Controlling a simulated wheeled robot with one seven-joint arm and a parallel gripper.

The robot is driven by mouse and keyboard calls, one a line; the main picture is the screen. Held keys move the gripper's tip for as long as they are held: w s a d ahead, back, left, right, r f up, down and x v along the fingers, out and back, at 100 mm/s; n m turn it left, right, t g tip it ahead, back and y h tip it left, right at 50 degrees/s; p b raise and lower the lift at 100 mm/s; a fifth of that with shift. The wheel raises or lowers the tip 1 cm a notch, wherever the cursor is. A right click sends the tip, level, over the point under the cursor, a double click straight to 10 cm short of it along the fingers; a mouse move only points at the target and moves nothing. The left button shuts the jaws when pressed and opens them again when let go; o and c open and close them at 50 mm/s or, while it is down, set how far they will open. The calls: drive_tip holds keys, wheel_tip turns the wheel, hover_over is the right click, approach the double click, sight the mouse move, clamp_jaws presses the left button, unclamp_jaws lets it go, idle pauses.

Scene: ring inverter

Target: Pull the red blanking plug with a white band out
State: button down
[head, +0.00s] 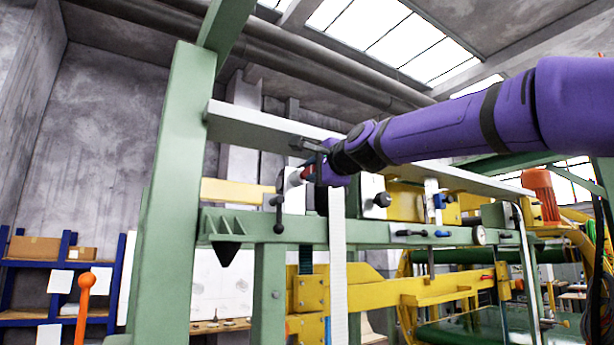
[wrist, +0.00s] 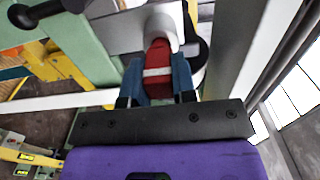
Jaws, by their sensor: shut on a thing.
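The red blanking plug with a white band (wrist: 157,62) shows in the middle of the wrist view, against the end of a pale round fitting (wrist: 160,22). My gripper (wrist: 158,80) has its blue fingers on both sides of the plug and is shut on it. In the head view a small red part of the plug (head: 307,173) shows beside my gripper (head: 318,168), at the end of my purple arm. How deep the plug sits in the fitting is hidden.
A green frame (head: 180,180) stands left of my gripper, with a pale beam (head: 260,122) passing just above it. A black-knobbed lever (head: 279,215) hangs close by on the left. Another black knob (head: 382,200) is on the right. A yellow beam (head: 400,292) runs below.

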drive_tip(key=shift+v, duration=2.4)
drive_tip(key=v, duration=0.8)
